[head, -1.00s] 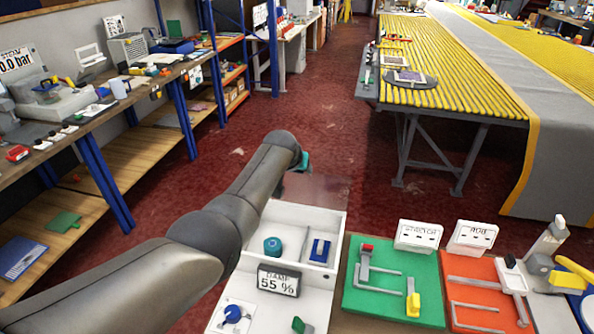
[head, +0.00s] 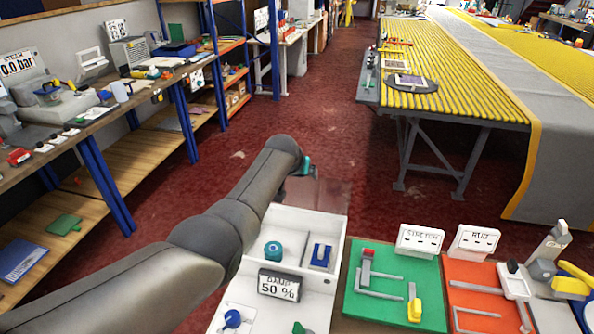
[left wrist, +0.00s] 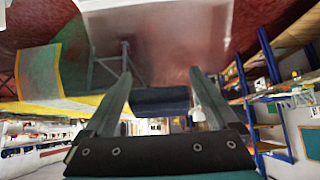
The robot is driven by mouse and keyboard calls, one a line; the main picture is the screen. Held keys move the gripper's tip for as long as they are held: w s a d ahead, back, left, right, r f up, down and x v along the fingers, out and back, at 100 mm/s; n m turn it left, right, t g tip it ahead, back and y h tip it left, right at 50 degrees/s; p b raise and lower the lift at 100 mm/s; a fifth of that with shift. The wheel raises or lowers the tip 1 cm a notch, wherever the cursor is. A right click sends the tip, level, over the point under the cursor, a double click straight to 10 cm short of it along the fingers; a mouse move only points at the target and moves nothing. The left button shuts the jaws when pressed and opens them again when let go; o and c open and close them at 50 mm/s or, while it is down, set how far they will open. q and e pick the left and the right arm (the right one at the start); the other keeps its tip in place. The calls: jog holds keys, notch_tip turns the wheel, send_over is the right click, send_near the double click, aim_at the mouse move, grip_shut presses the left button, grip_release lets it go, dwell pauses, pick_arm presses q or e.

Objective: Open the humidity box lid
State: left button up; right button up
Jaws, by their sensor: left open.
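The humidity box (head: 336,246) is white and shows a plate reading "DAMP 50 %" on its front. Its inside is visible, with a teal round knob or jar and a blue-and-white piece in it. The lid, a clear reddish-looking panel (head: 322,192), stands raised behind the box's back edge. My left gripper (head: 306,166) is at the lid's far edge, partly hidden by my forearm. In the left wrist view its two fingers (left wrist: 160,82) are apart, with a dark bar (left wrist: 160,101) between them and the clear panel (left wrist: 170,35) above. I cannot tell whether they touch the bar. My right gripper is out of view.
A green panel (head: 378,312) and an orange panel (head: 470,272) with levers lie right of the box. A yellow roller table (head: 450,85) stands beyond. A shelf bench (head: 85,125) is on the left. Red floor between is clear.

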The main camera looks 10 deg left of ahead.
pick_arm(q)
jog(key=shift+r, duration=0.1)
jog(key=shift+p+v, duration=1.05)
jog(key=shift+v, duration=0.2)
jog(key=shift+p+v, duration=0.35)
jog(key=shift+v, duration=0.75)
jog(key=v, duration=1)
jog(key=shift+s+p, duration=0.2)
jog(key=shift+p, duration=0.15)
jog(key=shift+r, duration=0.15)
